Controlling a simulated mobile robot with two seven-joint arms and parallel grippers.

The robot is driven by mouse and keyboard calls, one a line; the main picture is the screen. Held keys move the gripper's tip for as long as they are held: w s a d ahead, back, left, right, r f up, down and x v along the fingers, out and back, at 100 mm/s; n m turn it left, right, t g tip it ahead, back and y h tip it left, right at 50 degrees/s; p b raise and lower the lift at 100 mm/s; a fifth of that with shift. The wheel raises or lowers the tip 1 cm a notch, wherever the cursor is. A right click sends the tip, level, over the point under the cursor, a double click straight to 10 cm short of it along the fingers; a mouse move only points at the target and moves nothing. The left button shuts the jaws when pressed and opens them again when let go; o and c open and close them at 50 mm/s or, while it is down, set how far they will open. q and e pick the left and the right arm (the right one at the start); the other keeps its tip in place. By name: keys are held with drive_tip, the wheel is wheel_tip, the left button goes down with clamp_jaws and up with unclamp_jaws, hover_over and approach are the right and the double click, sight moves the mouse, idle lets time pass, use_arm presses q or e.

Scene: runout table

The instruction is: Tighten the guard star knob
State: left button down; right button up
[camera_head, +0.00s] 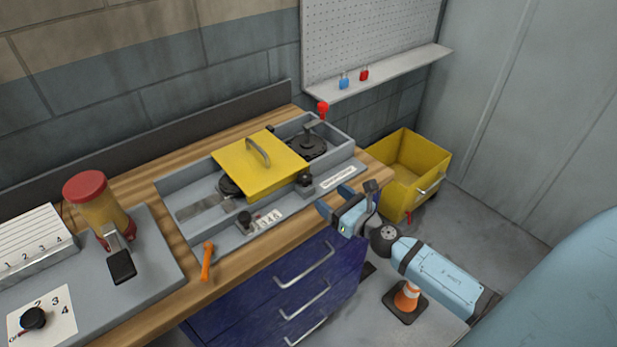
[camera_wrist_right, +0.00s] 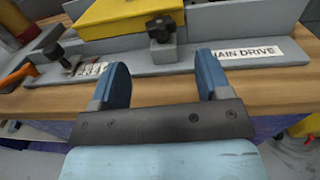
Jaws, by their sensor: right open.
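The yellow guard (camera_head: 262,170) with its grey handle sits shut over the grey machine tray on the bench. A black star knob (camera_head: 304,179) stands on a grey block at the guard's front right corner. It also shows in the right wrist view (camera_wrist_right: 161,24), at the top centre. My right gripper (camera_head: 335,201) is in front of the knob, near the bench's front edge. Its two blue fingers (camera_wrist_right: 163,68) are open and empty, apart from the knob, which appears beyond the gap between them. I do not see my left gripper.
Another black knob (camera_head: 244,217) stands by the number counter, with an orange lever (camera_head: 207,261) nearby. A red-topped lever (camera_head: 323,108) rises behind the guard. A yellow bin (camera_head: 417,165) is on the right, and an orange cone (camera_head: 407,297) is on the floor.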

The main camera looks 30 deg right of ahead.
sight(310, 182)
drive_tip(key=w, duration=0.2)
drive_tip(key=w+p, duration=0.1)
drive_tip(key=w, duration=0.2)
drive_tip(key=w+a, duration=0.1)
drive_tip(key=w, duration=0.2)
drive_tip(key=shift+w, duration=0.2)
drive_tip(key=shift+a, duration=0.1)
drive_tip(key=c, duration=0.9)
